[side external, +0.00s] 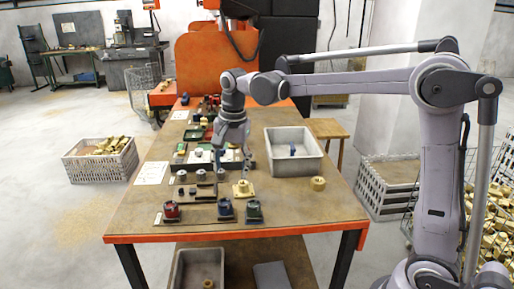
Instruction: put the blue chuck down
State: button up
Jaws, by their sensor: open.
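A dark blue chuck (225,208) stands in the front row on the table, between a red chuck (171,209) and a green chuck (253,209). My gripper (232,160) is open and points down over the middle of the table, behind the front row and apart from the blue chuck. Its fingertips are small and partly lost against the dark parts around them. A small blue item (292,150) also shows in the grey tray (313,166); I cannot tell what it is.
A brass flanged part (243,189) and a brass ring (318,184) lie on the table (310,207). Small grey parts (201,174) stand in a row left of my gripper. A white sheet (151,173) lies at the left edge. The front right of the tabletop is clear.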

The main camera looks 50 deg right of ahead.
jog(key=s+f+n+t, duration=0.2)
jog(key=s+n, duration=0.4)
jog(key=s, duration=0.3)
jog(key=s+f+n+t, duration=0.2)
jog(key=s+n+t, duration=0.2)
jog(key=s+n, duration=0.3)
jog(key=shift+s+d+f, duration=0.15)
jog(key=shift+s+f, duration=0.1)
jog(key=shift+s, duration=0.85)
